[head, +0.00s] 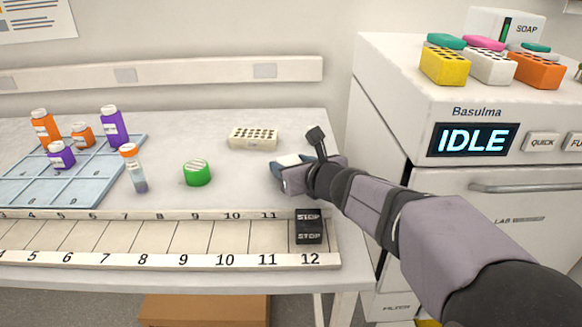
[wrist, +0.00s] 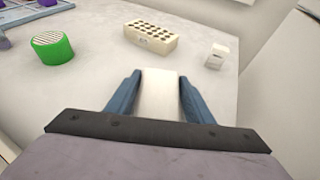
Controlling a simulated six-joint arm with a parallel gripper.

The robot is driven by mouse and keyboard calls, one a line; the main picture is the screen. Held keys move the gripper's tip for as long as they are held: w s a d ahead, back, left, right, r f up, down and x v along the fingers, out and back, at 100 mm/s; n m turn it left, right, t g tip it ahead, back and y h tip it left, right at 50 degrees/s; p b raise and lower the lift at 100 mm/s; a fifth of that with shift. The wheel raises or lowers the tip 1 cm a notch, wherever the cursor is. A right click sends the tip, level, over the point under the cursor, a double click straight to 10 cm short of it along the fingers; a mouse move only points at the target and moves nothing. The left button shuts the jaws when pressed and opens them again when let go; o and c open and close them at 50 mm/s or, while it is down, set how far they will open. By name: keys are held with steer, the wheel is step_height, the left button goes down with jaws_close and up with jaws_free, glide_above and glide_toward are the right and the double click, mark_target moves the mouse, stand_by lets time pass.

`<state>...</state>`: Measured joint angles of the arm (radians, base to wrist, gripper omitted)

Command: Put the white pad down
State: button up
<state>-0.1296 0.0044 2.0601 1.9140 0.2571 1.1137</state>
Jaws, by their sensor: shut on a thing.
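The white pad (wrist: 158,95) sits between the two blue fingers of my gripper (wrist: 155,92) in the wrist view. My gripper is shut on it. In the head view my gripper (head: 287,173) is low over the bench, right of the green-lidded round container and in front of the cream rack. The arm and fingers hide most of the pad there. I cannot tell whether the pad touches the bench top.
A cream rack with holes (head: 253,138) and a green container (head: 197,173) stand nearby. A small white block (wrist: 216,56) is right of the rack. A numbered strip (head: 180,238) with a black STOP block (head: 309,227) runs along the front. The Basulma machine (head: 395,110) stands right.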

steer(key=shift+f+b, duration=0.2)
steer(key=shift+b, duration=0.1)
steer(key=o, duration=1)
steer(key=shift+r, duration=0.1)
steer(key=shift+r+p, duration=0.15)
steer(key=shift+p, duration=0.15)
steer(key=shift+s+d+r, duration=0.2)
steer(key=shift+s+r, duration=0.1)
steer(key=shift+s, duration=0.1)
steer(key=p+v, duration=0.3)
steer(key=v, duration=0.6)
steer(key=shift+r+p, duration=0.15)
steer(key=shift+p, duration=0.2)
steer(key=shift+s+d+r+p, duration=0.1)
steer(key=shift+s+p, duration=0.25)
steer(key=shift+p, duration=0.8)
steer(key=shift+s+d+p, duration=0.3)
steer(key=shift+s+p, duration=0.2)
steer(key=shift+p, duration=0.55)
